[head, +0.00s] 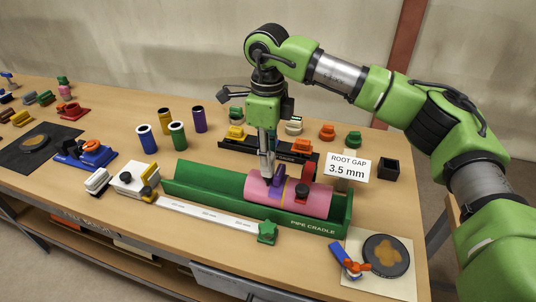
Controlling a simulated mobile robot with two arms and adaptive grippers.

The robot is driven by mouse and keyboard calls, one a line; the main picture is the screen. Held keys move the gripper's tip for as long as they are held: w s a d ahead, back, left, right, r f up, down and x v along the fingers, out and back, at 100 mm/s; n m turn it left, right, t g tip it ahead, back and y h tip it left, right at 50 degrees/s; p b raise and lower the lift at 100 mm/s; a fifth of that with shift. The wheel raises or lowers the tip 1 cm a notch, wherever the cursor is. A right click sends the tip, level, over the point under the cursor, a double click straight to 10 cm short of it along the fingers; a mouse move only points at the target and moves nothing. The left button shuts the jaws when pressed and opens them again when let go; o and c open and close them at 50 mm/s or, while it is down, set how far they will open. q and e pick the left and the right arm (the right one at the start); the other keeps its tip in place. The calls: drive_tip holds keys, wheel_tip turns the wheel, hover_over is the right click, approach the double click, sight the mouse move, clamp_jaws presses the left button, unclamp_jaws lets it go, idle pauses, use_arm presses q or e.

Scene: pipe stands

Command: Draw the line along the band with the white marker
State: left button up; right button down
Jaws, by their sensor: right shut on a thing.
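A pink pipe (318,203) lies in the green pipe cradle (205,187). A purple band (276,188) is around the pipe near its left part, with a thin yellow line beside it. My right gripper (267,158) points down over the pipe, its tip at the purple band. It is shut on a slim pale thing that looks like the white marker, mostly hidden by the fingers. I cannot tell whether the tip touches the band, and I can make out no white line. My left gripper is out of view.
A red and black clamp (304,184) stands on the pipe just right of the band. A "ROOT GAP 3.5 mm" sign (347,167) stands behind. A white rail (205,216) runs along the cradle's front. Blue, green, yellow and purple cups (178,135) stand back left.

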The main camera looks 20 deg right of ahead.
drive_tip(key=shift+w+d+r, duration=0.15)
drive_tip(key=shift+w+d, duration=0.15)
drive_tip(key=shift+w, duration=0.2)
drive_tip(key=shift+w+d+f, duration=0.25)
drive_tip(key=shift+w+d, duration=0.25)
drive_tip(key=shift+w, duration=0.15)
idle(0.4)
drive_tip(key=shift+s+a+r, duration=0.2)
drive_tip(key=shift+s, duration=0.05)
drive_tip(key=shift+s+a, duration=0.25)
drive_tip(key=shift+s, duration=0.1)
idle(0.4)
drive_tip(key=shift+s+a+f+b, duration=0.15)
drive_tip(key=shift+s+a+b, duration=0.25)
drive_tip(key=shift+s, duration=0.2)
drive_tip(key=shift+w+d+r, duration=0.2)
drive_tip(key=shift+w+d, duration=0.1)
drive_tip(key=shift+w, duration=0.15)
idle(0.4)
drive_tip(key=shift+w+d+f+p, duration=0.2)
drive_tip(key=shift+w+d, duration=0.1)
drive_tip(key=shift+w, duration=0.1)
drive_tip(key=shift+w+d+f+p, duration=0.15)
drive_tip(key=shift+w+d, duration=0.1)
drive_tip(key=shift+w, duration=0.15)
idle(0.4)
drive_tip(key=shift+r, duration=0.2)
